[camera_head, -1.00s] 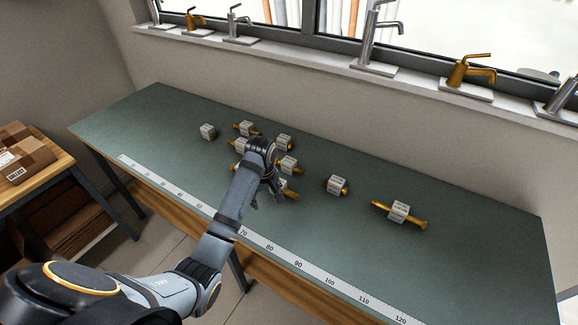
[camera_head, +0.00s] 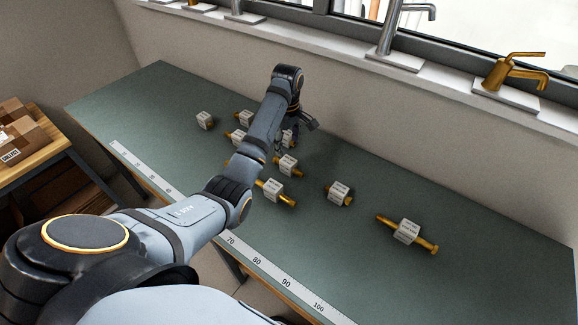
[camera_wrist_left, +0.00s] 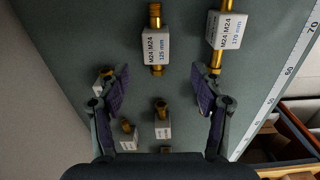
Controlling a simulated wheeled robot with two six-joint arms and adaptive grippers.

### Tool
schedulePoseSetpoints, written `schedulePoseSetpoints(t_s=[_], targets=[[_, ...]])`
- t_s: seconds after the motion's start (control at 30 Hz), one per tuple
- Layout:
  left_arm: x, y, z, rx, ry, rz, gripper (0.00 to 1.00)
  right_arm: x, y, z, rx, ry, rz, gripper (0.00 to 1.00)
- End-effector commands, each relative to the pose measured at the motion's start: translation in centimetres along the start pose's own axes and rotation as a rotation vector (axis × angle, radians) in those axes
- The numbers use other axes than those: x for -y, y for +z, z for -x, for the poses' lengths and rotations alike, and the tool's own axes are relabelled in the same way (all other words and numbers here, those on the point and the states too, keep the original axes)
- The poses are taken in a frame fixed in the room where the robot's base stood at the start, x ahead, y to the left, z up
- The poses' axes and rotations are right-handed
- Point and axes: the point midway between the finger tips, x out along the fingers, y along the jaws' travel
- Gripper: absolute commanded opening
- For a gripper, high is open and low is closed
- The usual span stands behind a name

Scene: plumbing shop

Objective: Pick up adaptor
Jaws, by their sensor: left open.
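Several brass adaptors with white label blocks lie on the green bench. One labelled M24 M24 125 mm (camera_wrist_left: 156,47) is ahead of my left gripper in the left wrist view, and one labelled M24 M24 170 mm (camera_wrist_left: 228,32) is to its right. My left gripper (camera_head: 305,124) is open and empty above the far part of the group, partly hiding an adaptor (camera_head: 289,138). In the left wrist view its spread fingers (camera_wrist_left: 160,92) have a short brass adaptor (camera_wrist_left: 161,118) between and below them. Which adaptor is meant, I cannot tell. My right gripper is out of view.
The bench (camera_head: 480,285) has a ruler strip (camera_head: 285,283) along its front edge. A long adaptor (camera_head: 407,231) lies apart at the right. A wall and windowsill with taps (camera_head: 510,72) run behind. Cardboard boxes (camera_head: 22,138) stand on a side table at the left.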

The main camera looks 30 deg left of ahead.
Motion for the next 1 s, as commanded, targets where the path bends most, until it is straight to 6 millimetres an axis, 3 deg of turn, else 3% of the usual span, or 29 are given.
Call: schedulePoseSetpoints(t_s=[0.03,0.1,0.23,0.37,0.47,0.7,0.93,1.0], targets=[[0.0,0.0,-1.8,0.0,-0.001,0.0,0.66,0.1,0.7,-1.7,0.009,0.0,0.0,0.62],[0.0,0.0,-3.1,0.0,-0.001,0.0,0.66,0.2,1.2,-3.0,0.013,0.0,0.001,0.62],[0.0,0.0,-4.4,0.0,0.0,-0.001,0.66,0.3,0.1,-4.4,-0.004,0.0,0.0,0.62],[0.0,0.0,-4.2,0.0,0.0,-0.001,0.66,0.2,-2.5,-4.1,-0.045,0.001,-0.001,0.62],[0.0,-0.1,-5.5,0.001,-0.003,0.0,0.66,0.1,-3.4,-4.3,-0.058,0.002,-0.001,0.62],[-0.1,-0.2,-8.9,0.0,-0.001,0.0,0.66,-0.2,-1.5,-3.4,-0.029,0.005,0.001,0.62],[-0.1,-0.2,-9.3,0.0,0.001,-0.001,0.66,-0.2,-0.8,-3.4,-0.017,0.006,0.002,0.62],[-0.1,-0.2,-9.3,0.0,0.0,-0.001,0.59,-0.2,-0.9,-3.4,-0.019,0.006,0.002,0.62]])
